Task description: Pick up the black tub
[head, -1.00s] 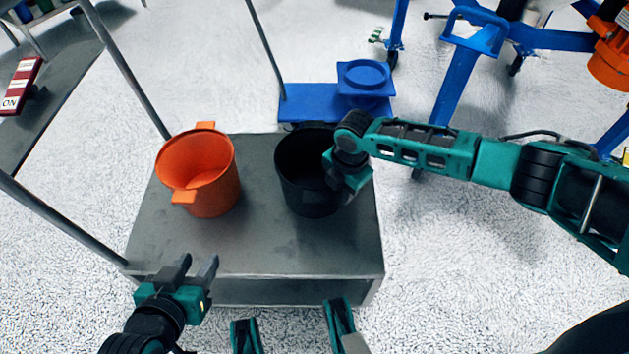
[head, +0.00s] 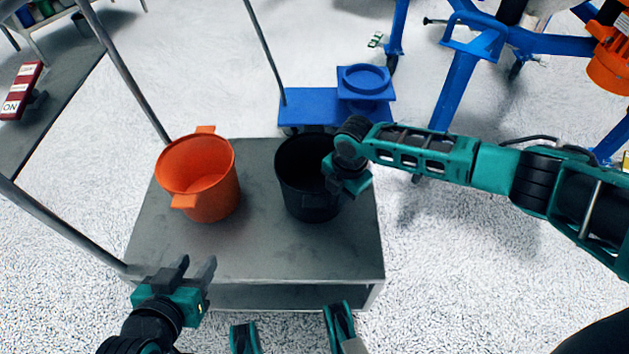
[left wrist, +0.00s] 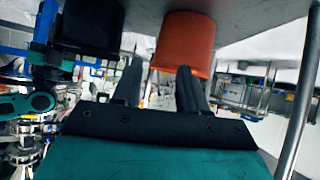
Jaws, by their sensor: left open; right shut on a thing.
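The black tub (head: 305,190) stands upright on the grey cart top, right of centre. It also shows in the left wrist view (left wrist: 90,22). My right gripper (head: 335,172) is at the tub's right side, shut on the tub; its fingers are mostly hidden by the wrist and the tub wall. My left gripper (head: 198,268) is open and empty in front of the cart's near left edge, apart from the tub. Its two dark fingers (left wrist: 158,88) show in the left wrist view with nothing between them.
An orange tub (head: 200,180) stands on the cart (head: 255,250), left of the black tub. Thin metal poles (head: 125,70) rise at the cart's left and back. A blue platform (head: 305,105) lies behind. A blue frame (head: 455,90) stands at the right. Cart top is clear in front.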

